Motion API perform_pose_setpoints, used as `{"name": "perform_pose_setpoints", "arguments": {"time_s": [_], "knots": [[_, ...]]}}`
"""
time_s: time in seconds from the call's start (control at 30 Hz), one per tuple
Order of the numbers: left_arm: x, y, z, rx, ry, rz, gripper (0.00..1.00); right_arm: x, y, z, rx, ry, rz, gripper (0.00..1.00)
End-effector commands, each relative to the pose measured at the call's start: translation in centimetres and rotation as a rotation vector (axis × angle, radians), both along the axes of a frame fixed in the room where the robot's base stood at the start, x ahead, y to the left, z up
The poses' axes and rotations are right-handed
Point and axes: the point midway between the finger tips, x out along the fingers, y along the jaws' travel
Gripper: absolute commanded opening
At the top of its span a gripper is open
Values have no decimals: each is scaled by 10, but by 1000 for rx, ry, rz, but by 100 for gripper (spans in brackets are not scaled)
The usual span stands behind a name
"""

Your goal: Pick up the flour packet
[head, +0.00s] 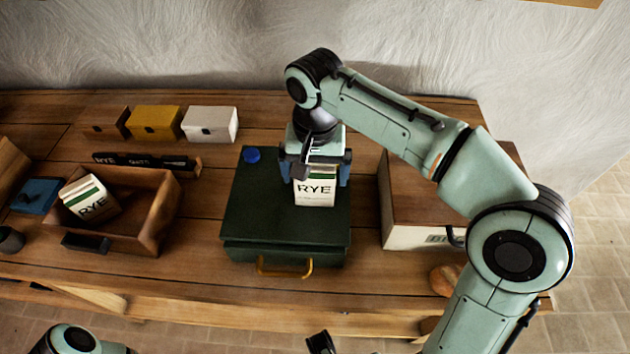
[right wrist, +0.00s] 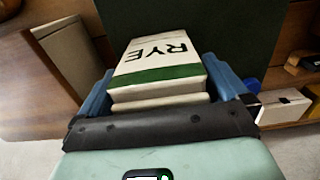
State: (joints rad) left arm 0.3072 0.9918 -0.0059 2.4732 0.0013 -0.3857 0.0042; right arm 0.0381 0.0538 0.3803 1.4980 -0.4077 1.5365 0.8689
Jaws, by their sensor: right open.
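A white flour packet (head: 315,192) with a green band and the word RYE stands on a dark green case (head: 250,215) in the head view. My right gripper (head: 315,174) is over it from behind, with one blue finger on each side. In the right wrist view the packet (right wrist: 160,70) sits between the open fingers (right wrist: 160,82); I cannot tell whether either finger touches it. Another RYE packet (head: 90,198) leans in an open wooden box at the left. My left gripper is not clearly visible.
The open wooden box (head: 160,215) is left of the green case, and a wooden box with a white front (head: 410,238) is close on its right. Brown, yellow (head: 155,123) and white (head: 210,124) small boxes stand behind. A blue knob (head: 251,155) sits on the case.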

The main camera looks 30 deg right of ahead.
Motion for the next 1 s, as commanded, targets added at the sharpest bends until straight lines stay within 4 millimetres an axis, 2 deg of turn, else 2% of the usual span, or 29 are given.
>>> {"name": "perform_pose_setpoints", "arguments": {"time_s": [0.1,0.33,0.37,0.4,0.53,0.83,1.0], "knots": [[-1,0,-4,0,1,0,100,-1,0,-11,1,-1,-1,100],[-1,0,-3,0,1,0,100,0,0,-11,1,-2,-1,100],[-1,0,-3,0,1,0,100,0,0,-11,1,-2,-1,97],[-1,0,-3,0,1,0,100,0,0,-11,1,-2,-1,84],[-1,0,-3,0,1,0,100,0,0,-11,1,-2,-1,42],[-1,0,-2,0,1,0,100,0,0,-8,2,-5,-1,42],[1,0,2,0,-1,0,100,0,0,5,2,-6,0,42]]}}
